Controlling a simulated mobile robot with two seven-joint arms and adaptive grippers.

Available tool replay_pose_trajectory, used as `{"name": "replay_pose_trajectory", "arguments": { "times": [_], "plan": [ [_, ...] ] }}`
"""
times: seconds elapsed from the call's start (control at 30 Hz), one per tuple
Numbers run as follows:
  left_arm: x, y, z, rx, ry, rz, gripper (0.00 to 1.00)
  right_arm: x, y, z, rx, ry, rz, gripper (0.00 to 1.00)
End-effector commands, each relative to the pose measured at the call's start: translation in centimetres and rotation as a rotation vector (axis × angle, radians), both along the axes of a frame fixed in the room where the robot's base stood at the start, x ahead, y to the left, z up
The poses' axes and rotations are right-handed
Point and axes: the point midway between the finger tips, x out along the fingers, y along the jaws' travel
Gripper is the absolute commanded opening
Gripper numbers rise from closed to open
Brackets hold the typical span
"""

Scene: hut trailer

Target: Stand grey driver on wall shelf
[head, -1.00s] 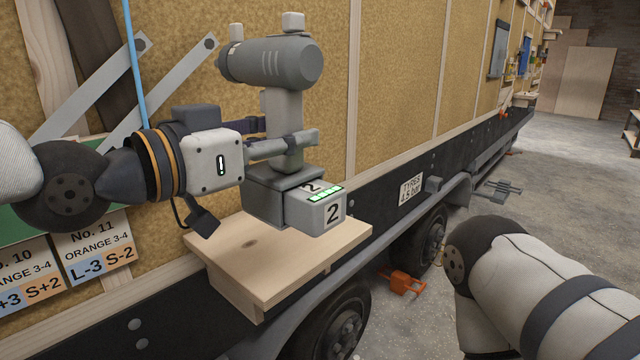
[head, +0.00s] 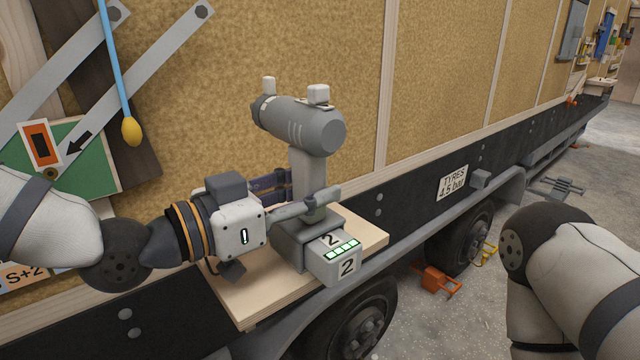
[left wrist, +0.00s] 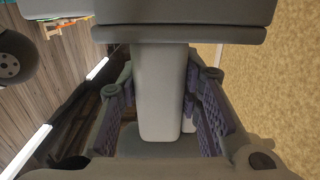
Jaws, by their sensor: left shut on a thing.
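The grey driver (head: 300,127) stands upright, with its body on top and a battery base marked 2 with green lights at the bottom. My left gripper (head: 311,193) comes from the left and is shut on the driver's handle; in the left wrist view the grey handle (left wrist: 162,95) sits between the ribbed finger pads. The wooden wall shelf (head: 232,292) is directly under the driver. The base covers part of the shelf, and I cannot tell whether it touches the wood. My right gripper is out of view.
The trailer wall (head: 450,70) rises behind the shelf. A blue cord with a yellow end (head: 132,131) hangs at the left. A wheel (head: 360,325) is below the shelf, and an orange chock (head: 437,282) lies on the floor. Shelf wood is bare around the base.

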Motion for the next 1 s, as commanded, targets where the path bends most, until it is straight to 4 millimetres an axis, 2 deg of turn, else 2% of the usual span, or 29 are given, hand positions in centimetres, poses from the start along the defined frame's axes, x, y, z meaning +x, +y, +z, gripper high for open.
{"name": "replay_pose_trajectory", "arguments": {
  "times": [0.3,0.33,0.4,0.8,0.83,1.0],
  "plan": [
    [0.01,0.0,0.04,-0.003,-0.007,0.001,0.0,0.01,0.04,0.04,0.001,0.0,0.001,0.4],
    [-0.03,0.02,-0.15,0.001,-0.002,0.001,0.39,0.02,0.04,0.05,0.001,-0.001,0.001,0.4],
    [-0.02,0.01,-0.14,0.001,-0.002,0.001,0.52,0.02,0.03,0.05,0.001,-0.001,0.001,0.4],
    [0.0,0.01,-0.19,0.001,0.001,0.001,0.52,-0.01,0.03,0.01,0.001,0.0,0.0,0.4],
    [0.0,0.01,-0.19,0.001,0.0,0.001,0.55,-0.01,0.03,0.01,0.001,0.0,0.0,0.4],
    [0.0,0.01,-0.2,0.001,0.001,0.001,0.93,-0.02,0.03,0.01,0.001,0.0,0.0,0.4]
  ]
}}
